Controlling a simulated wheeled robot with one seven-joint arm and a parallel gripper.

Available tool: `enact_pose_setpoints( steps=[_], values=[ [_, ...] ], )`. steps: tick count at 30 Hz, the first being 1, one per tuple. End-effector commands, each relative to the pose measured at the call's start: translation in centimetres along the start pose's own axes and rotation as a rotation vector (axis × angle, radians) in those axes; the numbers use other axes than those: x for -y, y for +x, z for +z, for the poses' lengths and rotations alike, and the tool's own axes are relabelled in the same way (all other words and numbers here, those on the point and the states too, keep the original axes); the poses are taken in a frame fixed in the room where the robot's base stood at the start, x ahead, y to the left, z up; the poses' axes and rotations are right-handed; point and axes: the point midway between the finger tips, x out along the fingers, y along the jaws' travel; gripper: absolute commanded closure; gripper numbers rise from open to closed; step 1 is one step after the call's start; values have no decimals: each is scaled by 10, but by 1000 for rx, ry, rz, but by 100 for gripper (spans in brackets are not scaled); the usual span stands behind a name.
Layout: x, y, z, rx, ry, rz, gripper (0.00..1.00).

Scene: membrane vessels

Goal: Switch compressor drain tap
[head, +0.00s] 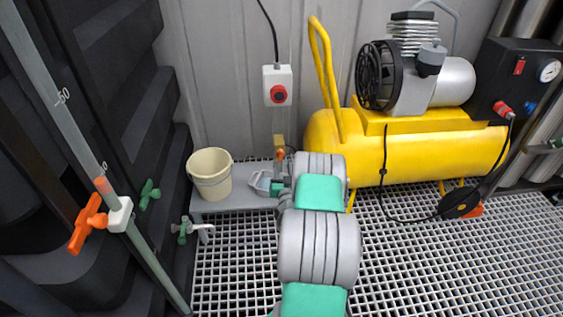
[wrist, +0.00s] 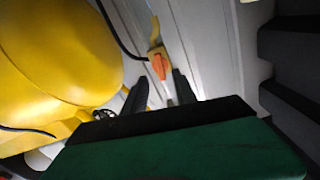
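The compressor drain tap, with an orange lever (head: 280,154) on a brass-yellow body (head: 279,141), is at the left end of the yellow compressor tank (head: 455,155). In the wrist view the orange lever (wrist: 158,68) shows just beyond my fingertips, roughly in line with the gap between them. My gripper (wrist: 161,78) is open, its two dark fingers apart with nothing gripped. In the head view my gripper (head: 262,182) is low and left of the tap, partly hidden by my arm. I cannot tell whether a finger touches the lever.
A cream bucket (head: 210,174) stands on a low grey platform (head: 238,199) left of my gripper. A switch box with a red button (head: 278,86) hangs on the wall above. A green-handled tap (head: 190,230) and an orange valve (head: 88,224) are at left. Grating floor (head: 235,270) is open in front.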

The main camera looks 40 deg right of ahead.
Motion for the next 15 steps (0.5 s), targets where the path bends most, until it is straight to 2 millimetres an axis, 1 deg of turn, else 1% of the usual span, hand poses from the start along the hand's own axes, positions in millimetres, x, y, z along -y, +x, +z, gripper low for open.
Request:
enact_pose_setpoints(
  steps=[1, 7, 10, 15],
  values=[
    [2, 9, -1, 1, -3, -4, 66],
    [2, 40, 1, 2, -2, -4, 66],
    [1, 47, 1, 2, 0, -3, 66],
    [1, 49, 0, 2, 0, -2, 66]
  ],
)
